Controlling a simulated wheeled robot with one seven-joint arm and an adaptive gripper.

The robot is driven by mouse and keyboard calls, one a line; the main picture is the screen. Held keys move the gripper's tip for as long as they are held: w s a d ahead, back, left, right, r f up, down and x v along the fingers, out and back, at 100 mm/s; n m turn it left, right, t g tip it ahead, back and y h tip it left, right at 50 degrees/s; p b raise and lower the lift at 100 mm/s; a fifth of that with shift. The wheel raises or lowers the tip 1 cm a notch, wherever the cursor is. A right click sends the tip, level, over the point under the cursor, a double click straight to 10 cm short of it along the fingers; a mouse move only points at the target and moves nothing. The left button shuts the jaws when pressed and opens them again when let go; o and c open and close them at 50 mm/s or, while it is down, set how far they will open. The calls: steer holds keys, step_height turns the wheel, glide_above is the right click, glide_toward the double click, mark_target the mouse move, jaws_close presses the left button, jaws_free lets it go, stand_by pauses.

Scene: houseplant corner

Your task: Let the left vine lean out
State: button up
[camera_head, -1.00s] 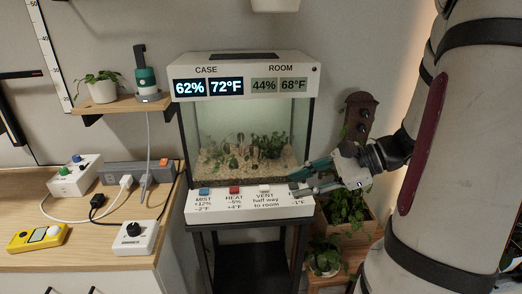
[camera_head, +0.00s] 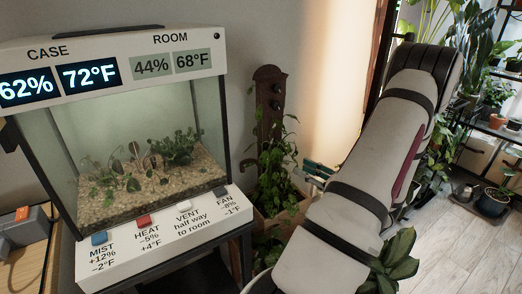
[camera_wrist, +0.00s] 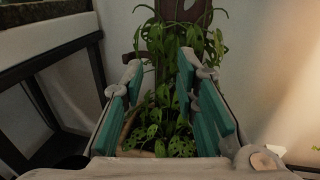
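A leafy green vine plant (camera_head: 275,165) climbs a dark brown board with round knobs (camera_head: 268,95), right of the glass case. In the wrist view, leafy strands (camera_wrist: 153,32) hang at the left of the board and others (camera_wrist: 217,42) at the right, with holed leaves (camera_wrist: 170,125) lower down. I cannot tell exactly where one vine ends and another begins. My gripper (camera_wrist: 158,75) is open, its teal fingers apart with foliage seen between them; whether they touch it is unclear. In the head view my gripper (camera_head: 312,172) is partly hidden by my arm, just right of the plant.
The planter's wooden rim (camera_head: 290,222) is below the vines. The glass case (camera_head: 140,130) with a button panel (camera_head: 165,240) stands left, on a dark stand (camera_wrist: 50,60). A broad-leaved plant (camera_head: 392,262) is below my arm. Potted plants (camera_head: 497,195) and open floor lie right.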

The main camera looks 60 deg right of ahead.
steer(key=d+b+x, duration=0.1)
steer(key=b+x, duration=0.1)
steer(key=x, duration=1.2)
steer(key=shift+f+h, duration=0.25)
steer(key=shift+h, duration=0.05)
jaws_close()
